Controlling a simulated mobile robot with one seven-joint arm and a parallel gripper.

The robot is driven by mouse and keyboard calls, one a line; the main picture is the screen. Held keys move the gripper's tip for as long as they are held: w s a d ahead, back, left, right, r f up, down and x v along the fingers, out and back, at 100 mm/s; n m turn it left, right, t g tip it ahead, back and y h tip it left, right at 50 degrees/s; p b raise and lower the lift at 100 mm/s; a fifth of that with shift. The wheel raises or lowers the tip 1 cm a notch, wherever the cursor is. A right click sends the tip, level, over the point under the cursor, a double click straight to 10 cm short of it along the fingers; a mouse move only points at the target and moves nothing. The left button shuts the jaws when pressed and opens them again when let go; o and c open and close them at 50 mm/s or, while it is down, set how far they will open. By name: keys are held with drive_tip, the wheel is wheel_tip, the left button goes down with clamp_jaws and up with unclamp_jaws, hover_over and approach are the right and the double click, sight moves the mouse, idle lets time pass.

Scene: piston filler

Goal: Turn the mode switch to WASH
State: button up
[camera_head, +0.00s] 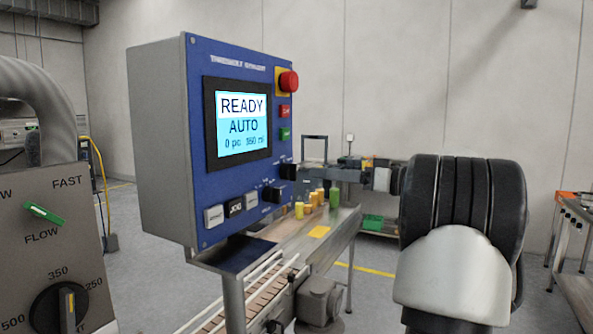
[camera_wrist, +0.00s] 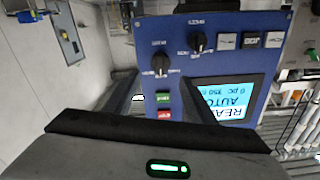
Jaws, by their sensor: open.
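The blue control panel (camera_head: 237,180) has a lit screen (camera_head: 240,125) that reads READY and AUTO. Two black rotary switches sit low on its right side: an upper one (camera_head: 288,171) and a lower one (camera_head: 272,194). In the wrist view, the picture is upside down and they show as one black knob (camera_wrist: 160,62) and another (camera_wrist: 199,42). Their small labels are too blurred to read, so I cannot tell which is the mode switch. My gripper (camera_head: 312,172) is open in front of the panel, by the upper switch, with nothing visibly held. Contact cannot be made out.
A red emergency stop (camera_head: 288,81), a red button (camera_head: 285,111) and a green button (camera_head: 285,133) lie above the switches. Push keys (camera_head: 235,207) line the panel's bottom. A conveyor (camera_head: 235,300) runs below. A cabinet (camera_head: 45,225) with a FLOW lever stands left.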

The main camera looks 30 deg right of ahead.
sight(297, 171)
drive_tip(key=p+x, duration=0.1)
drive_tip(key=x, duration=0.7)
drive_tip(key=shift+w+a, duration=0.2)
drive_tip(key=shift+w, duration=0.05)
drive_tip(key=c, duration=1)
